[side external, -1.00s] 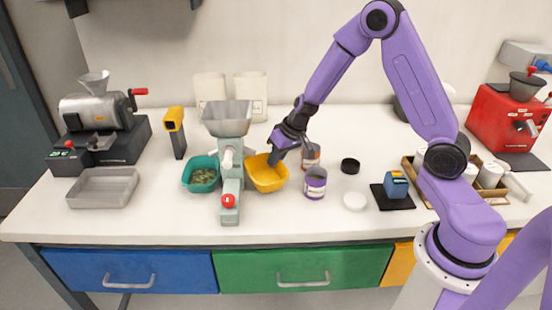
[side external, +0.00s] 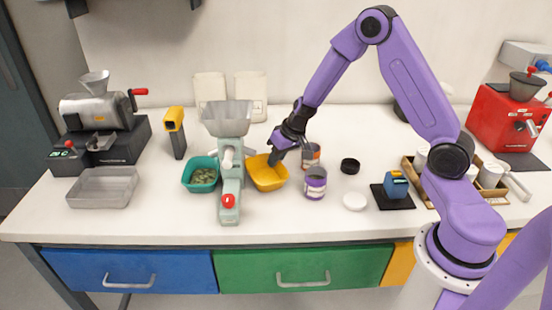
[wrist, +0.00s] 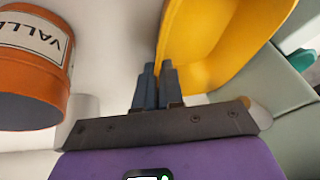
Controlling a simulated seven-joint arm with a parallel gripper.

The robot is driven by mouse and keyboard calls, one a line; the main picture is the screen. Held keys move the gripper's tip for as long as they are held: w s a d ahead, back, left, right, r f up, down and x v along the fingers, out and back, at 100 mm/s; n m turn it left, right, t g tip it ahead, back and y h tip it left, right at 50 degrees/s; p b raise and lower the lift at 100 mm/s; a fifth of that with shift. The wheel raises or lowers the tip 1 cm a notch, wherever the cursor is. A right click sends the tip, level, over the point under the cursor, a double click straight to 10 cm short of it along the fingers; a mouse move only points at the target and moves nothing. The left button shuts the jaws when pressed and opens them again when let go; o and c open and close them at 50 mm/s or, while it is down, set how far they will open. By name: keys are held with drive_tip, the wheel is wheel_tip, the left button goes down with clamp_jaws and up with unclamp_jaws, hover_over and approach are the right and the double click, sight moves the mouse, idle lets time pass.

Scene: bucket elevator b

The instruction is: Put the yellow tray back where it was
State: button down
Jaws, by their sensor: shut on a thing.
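The yellow tray (side external: 266,178) is just right of the pale green machine's column (side external: 231,185) in the side view, at about bench level. I cannot tell whether its base touches the bench. My gripper (side external: 274,158) is at the tray's upper right edge. In the wrist view the two dark fingers (wrist: 158,85) are close together on the tray's yellow wall (wrist: 195,45), shut on its rim. The inside that shows is empty. A teal tray (side external: 187,174) with green-brown contents sits on the column's left side.
An orange-labelled can (side external: 312,157) stands close to the right of my gripper and shows large in the wrist view (wrist: 30,60). A purple-labelled can (side external: 315,184) stands in front of it. A white lid (side external: 355,201) and black lid (side external: 350,165) lie further right. The bench front is clear.

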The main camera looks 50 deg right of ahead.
drive_tip(key=c, duration=1.3)
unclamp_jaws()
drive_tip(key=shift+f, duration=0.1)
drive_tip(key=shift+o, duration=0.2)
drive_tip(key=shift+s+r, duration=0.1)
drive_tip(key=shift+r, duration=0.45)
drive_tip(key=v, duration=1.1)
drive_tip(key=s+a+r+n+g+y, duration=0.1)
drive_tip(key=s+a+r+n+g, duration=0.15)
drive_tip(key=s+a+n, duration=0.75)
drive_tip(key=s+r+n+g+h, duration=0.1)
drive_tip(key=s+n+g+h, duration=0.1)
drive_tip(key=s, duration=1.9)
drive_tip(key=shift+a+n, duration=0.35)
drive_tip(key=shift+n, duration=0.55)
